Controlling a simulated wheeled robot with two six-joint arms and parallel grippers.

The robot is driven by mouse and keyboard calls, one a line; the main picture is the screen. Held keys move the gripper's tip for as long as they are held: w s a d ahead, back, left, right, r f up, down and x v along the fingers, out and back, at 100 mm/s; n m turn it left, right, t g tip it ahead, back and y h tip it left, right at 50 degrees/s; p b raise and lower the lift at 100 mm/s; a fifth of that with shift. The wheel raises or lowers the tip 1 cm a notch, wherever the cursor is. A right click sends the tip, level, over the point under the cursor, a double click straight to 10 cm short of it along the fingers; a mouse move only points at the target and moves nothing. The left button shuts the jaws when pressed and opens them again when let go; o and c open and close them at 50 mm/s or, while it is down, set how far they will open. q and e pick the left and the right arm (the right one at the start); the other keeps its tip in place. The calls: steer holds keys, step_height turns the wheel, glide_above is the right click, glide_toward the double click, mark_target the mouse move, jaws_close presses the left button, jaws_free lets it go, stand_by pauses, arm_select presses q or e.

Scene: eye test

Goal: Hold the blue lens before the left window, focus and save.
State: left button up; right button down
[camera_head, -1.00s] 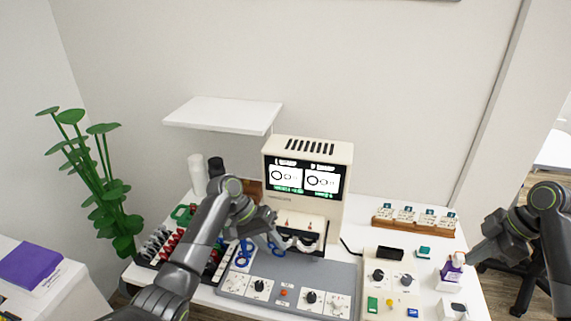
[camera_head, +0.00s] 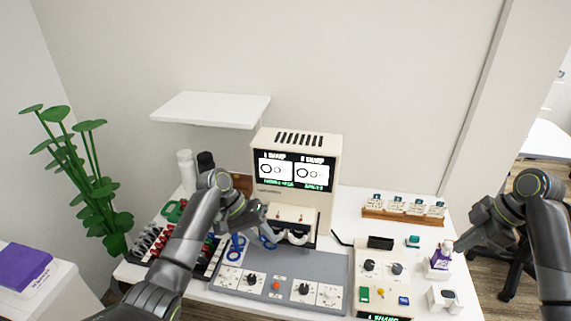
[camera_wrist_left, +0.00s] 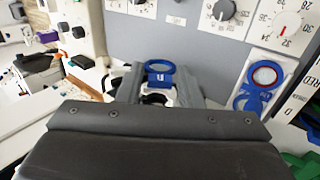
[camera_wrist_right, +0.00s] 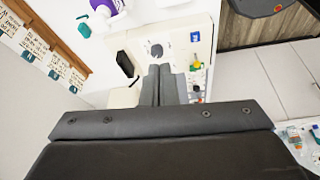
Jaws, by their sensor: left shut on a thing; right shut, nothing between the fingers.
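My left gripper (camera_head: 262,226) is shut on a blue ring-shaped lens (camera_head: 269,242). In the left wrist view the lens (camera_wrist_left: 160,66) sticks out beyond the fingers (camera_wrist_left: 160,88), its tab between them. It is just left of the white-rimmed windows (camera_head: 297,237) at the front of the cream machine (camera_head: 328,209). The arm partly covers that area, and I cannot tell whether the lens lines up with the left window. A second blue lens (camera_head: 237,246) lies on the grey panel's left end. My right gripper (camera_head: 468,238) is shut and empty near a purple-and-white bottle (camera_head: 440,257).
The grey panel (camera_head: 325,268) has knobs and a red button. A cream control box (camera_head: 383,285) carries knobs and coloured buttons. A lens rack (camera_head: 185,236) stands left, a card rack (camera_head: 402,215) right. A shelf (camera_head: 210,108) hangs above.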

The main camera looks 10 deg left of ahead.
steer(key=shift+f, duration=0.1)
steer(key=n+t+y, duration=0.1)
steer(key=t+y, duration=0.1)
steer(key=t, duration=0.4)
glide_above(408, 304)
step_height(408, 304, down, 4)
steer(key=shift+r, duration=0.25)
steer(key=shift+f, duration=4.45)
steer(key=shift+f, duration=0.1)
steer(key=shift+f, duration=0.3)
